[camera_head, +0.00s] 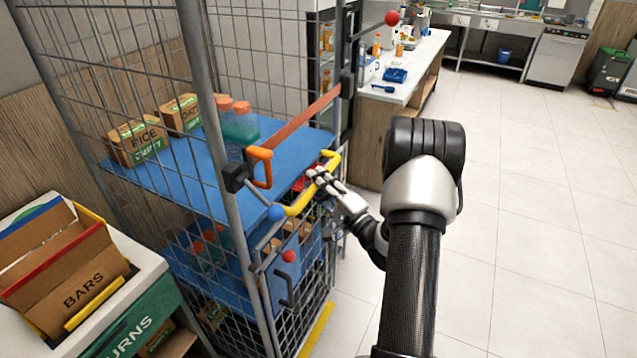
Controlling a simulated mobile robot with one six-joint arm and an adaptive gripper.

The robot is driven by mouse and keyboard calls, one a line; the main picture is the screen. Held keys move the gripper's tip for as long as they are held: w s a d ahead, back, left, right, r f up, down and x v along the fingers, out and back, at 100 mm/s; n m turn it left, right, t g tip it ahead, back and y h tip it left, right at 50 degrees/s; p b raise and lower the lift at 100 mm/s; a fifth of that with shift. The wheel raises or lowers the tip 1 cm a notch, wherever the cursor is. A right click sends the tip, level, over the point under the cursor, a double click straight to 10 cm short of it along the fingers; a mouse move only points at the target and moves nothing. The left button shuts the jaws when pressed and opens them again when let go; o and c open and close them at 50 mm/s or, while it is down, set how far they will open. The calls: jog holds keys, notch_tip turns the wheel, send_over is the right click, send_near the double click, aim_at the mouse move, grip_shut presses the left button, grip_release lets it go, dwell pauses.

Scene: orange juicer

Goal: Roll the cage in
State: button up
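The roll cage (205,110) is a tall grey wire-mesh cage with blue shelves (180,185), upright at the left and centre.
The cage holds cartons (137,140) and bottles with orange caps (240,122). A white-topped counter (408,70) stands just behind it at the right. A returns stand (115,300) with a box marked BARS is close at the left. The tiled floor (540,200) at the right is clear.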

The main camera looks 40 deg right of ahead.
grip_shut()
jog(key=shift+w, duration=0.1)
dwell(0.4)
